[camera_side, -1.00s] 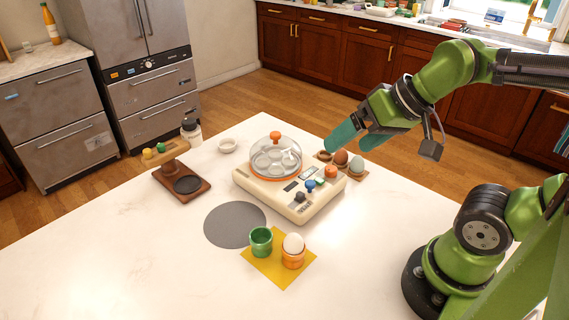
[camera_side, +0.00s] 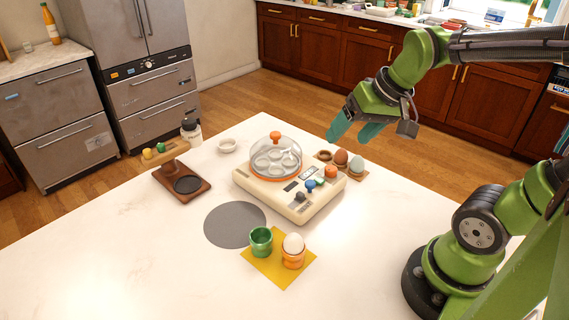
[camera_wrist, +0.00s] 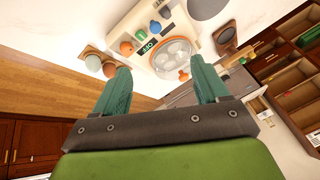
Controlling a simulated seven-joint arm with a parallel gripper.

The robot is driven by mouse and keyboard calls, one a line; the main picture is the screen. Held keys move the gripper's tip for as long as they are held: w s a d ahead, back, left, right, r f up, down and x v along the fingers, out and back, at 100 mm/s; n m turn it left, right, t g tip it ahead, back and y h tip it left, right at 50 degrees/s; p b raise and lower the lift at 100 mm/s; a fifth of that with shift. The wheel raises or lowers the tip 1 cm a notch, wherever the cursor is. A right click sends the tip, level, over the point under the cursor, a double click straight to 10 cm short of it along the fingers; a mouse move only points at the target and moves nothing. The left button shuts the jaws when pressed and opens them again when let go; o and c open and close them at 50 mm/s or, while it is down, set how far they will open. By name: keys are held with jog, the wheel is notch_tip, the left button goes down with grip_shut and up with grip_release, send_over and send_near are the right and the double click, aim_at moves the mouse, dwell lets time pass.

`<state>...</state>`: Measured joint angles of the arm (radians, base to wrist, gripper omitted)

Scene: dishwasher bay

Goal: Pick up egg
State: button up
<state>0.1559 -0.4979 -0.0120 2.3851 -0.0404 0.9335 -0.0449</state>
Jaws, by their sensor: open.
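A brown egg (camera_side: 341,157) and a pale blue-green egg (camera_side: 357,165) sit in a small wooden holder (camera_side: 325,156) at the table's far edge, beside the cooker. A white egg (camera_side: 293,242) stands in an orange cup (camera_side: 292,260) near the front. My gripper (camera_side: 353,132) is open and empty, pointing down above the holder. In the wrist view my gripper (camera_wrist: 160,66) has its fingers apart with nothing between them; two eggs, one of them at the left (camera_wrist: 93,62), show left of the left finger.
A cream egg cooker (camera_side: 295,207) with a clear dome and orange knob stands beside the holder. A green cup (camera_side: 260,242) shares the yellow mat (camera_side: 278,277). A wooden stand (camera_side: 182,187) is at left.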

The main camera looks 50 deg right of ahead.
jog(key=w+d+f+n+g, duration=0.1)
jog(key=w+d+f+g, duration=0.15)
jog(key=d, duration=0.45)
jog(key=w+d+f+n+g, duration=0.2)
jog(key=w+d, duration=0.1)
jog(key=d, duration=0.4)
jog(key=n+g, duration=0.1)
jog(key=n, duration=0.4)
send_over(359, 157)
jog(key=shift+h, duration=0.4)
notch_tip(359, 157, down, 17)
jog(key=shift+r, duration=0.2)
jog(key=shift+c, duration=0.3)
jog(key=c, duration=0.7)
